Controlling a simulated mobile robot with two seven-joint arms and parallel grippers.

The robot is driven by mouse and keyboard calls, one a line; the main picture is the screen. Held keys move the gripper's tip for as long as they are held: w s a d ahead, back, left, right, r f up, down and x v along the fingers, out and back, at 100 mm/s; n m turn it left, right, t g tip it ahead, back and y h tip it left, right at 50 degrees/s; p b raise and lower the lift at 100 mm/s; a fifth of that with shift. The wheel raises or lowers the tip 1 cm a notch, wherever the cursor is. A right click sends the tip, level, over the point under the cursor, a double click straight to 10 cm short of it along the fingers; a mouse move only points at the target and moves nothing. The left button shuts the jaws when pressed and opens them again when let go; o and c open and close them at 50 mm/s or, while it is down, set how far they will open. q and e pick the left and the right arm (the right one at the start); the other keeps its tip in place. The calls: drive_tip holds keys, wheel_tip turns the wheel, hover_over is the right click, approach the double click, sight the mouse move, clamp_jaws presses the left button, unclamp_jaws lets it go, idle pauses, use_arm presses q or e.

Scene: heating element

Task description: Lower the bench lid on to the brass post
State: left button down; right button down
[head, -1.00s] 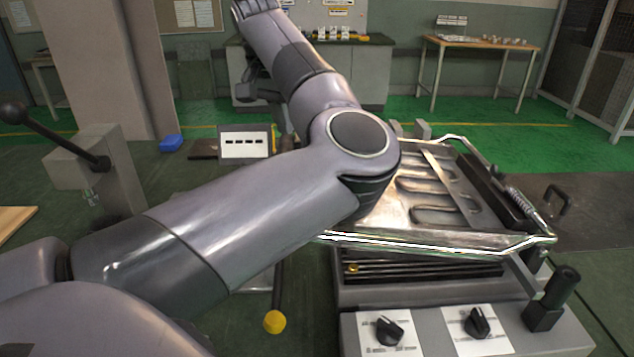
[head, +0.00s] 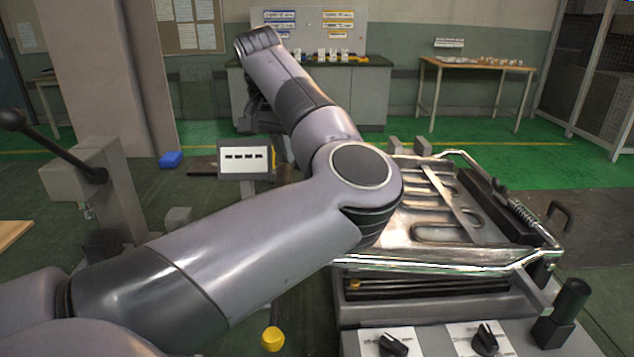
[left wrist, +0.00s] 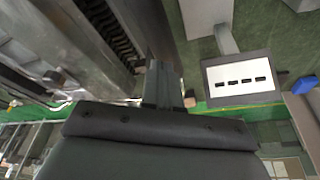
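The bench lid (head: 425,205) is a worn metal plate in a chrome tube frame. It stands above the grey bench base (head: 420,313), with a dark gap at the front edge. A small brass piece (head: 355,285), which looks like the brass post, shows in that gap at the left. My left arm crosses in front of the lid's left side. In the head view its gripper is mostly hidden behind the arm. In the left wrist view the left gripper (left wrist: 165,88) has its fingers close together, with nothing visible between them. My right gripper is out of view.
Two black knobs (head: 394,345) and a black upright handle (head: 570,300) sit at the bench front. A yellow-ended lever (head: 272,338) stands at its left. A panel with dark slots (head: 246,160) is behind my arm. A grey lever stand (head: 95,185) is at the left.

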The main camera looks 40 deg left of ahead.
sight(287, 167)
use_arm(q)
drive_tip(key=shift+d+f+b, duration=0.1)
drive_tip(key=shift+f+b, duration=1.1)
drive_tip(key=shift+f, duration=0.75)
idle(0.4)
drive_tip(key=shift+r+p, duration=0.7)
drive_tip(key=shift+r, duration=0.1)
drive_tip(key=shift+r+p, duration=2.05)
drive_tip(key=shift+r, duration=0.75)
